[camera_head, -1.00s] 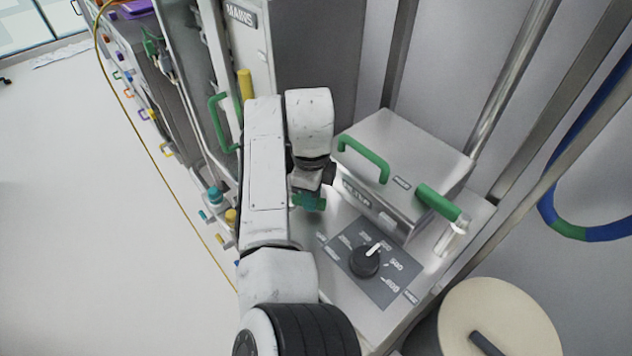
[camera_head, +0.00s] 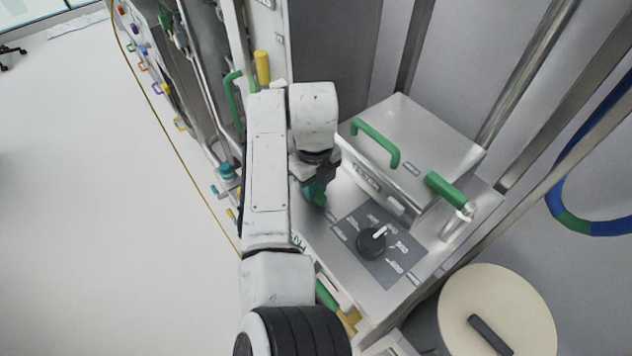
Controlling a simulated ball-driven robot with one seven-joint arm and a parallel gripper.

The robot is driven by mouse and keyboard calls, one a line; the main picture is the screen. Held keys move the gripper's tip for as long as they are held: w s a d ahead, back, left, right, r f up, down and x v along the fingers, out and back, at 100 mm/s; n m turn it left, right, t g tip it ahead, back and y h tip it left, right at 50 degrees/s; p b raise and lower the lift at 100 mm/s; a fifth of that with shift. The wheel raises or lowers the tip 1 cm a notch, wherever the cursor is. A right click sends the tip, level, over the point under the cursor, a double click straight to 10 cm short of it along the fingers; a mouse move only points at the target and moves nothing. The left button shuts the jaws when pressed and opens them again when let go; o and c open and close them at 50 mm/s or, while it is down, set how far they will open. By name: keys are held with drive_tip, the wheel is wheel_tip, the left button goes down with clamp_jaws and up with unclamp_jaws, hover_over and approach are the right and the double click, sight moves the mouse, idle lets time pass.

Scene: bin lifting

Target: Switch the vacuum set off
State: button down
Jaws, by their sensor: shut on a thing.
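A steel unit (camera_head: 345,275) stands under and right of my arm. A black rotary knob (camera_head: 371,243) with a white pointer sits on its dark dial panel (camera_head: 408,250). The pointer is toward the upper right; the markings are too small to read surely. My gripper (camera_head: 317,190) is above the unit, up and left of the knob and apart from it. It is shut on a small teal-green piece (camera_head: 316,194), mostly hidden by the gripper and wrist. Whether this piece is fixed to the unit I cannot tell. Which control is the vacuum switch is not readable.
A lidded steel box (camera_head: 425,135) with a green handle (camera_head: 377,143) rises behind the panel. A green bar (camera_head: 446,189) sticks out at its right. A round cream-topped bin (camera_head: 515,300) stands lower right. Open floor (camera_head: 100,230) lies left.

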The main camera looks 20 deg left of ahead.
idle(0.3)
drive_tip(key=c, duration=1)
unclamp_jaws()
drive_tip(key=shift+o, duration=0.2)
wheel_tip(320, 180, up, 11)
drive_tip(key=b, duration=0.1)
drive_tip(key=shift+s+f, duration=0.1)
drive_tip(key=shift+f, duration=0.05)
